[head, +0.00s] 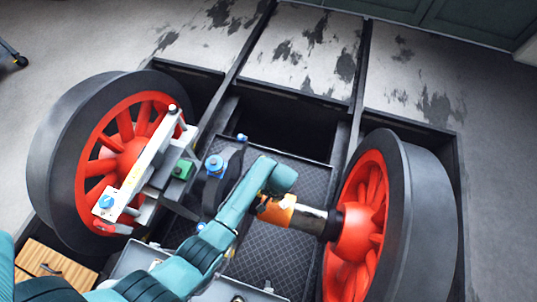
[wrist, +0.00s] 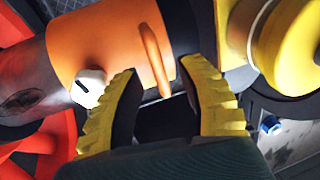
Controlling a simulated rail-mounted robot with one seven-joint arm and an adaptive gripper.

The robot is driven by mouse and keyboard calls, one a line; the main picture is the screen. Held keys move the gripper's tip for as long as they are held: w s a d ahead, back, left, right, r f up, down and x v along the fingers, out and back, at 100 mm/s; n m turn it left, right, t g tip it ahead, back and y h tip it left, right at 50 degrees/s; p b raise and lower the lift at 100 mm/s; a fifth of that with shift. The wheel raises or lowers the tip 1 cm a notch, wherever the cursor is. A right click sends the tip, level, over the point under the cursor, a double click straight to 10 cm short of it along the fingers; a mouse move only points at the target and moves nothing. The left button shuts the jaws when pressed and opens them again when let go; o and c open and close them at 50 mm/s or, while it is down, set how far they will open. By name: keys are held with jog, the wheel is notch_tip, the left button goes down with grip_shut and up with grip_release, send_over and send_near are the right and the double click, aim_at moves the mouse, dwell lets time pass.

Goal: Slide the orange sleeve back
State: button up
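The orange sleeve (head: 278,211) sits around a dark metallic shaft (head: 313,221) beside the right red wheel hub in the head view. In the wrist view the orange sleeve (wrist: 95,42) fills the upper left, with an orange handle bar (wrist: 154,62) standing out from it and a white knob (wrist: 88,88) with a dark mark beside it. My gripper (wrist: 160,68) has its two yellow ridged fingers apart, one on each side of the bar, with gaps visible. In the head view my arm hides the gripper fingers.
A yellow round part (wrist: 285,45) lies close to the right finger. The black-rimmed right wheel (head: 425,215) and left wheel (head: 65,160) flank my arm. A grey frame with a green box (head: 183,169) crosses the left wheel. A dark patterned floor plate (head: 270,250) lies below.

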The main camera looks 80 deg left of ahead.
jog(key=shift+a+r, duration=0.1)
notch_tip(320, 180, up, 12)
jog(key=w+d, duration=0.1)
jog(key=w, duration=0.1)
jog(key=shift+w, duration=0.1)
dwell(0.4)
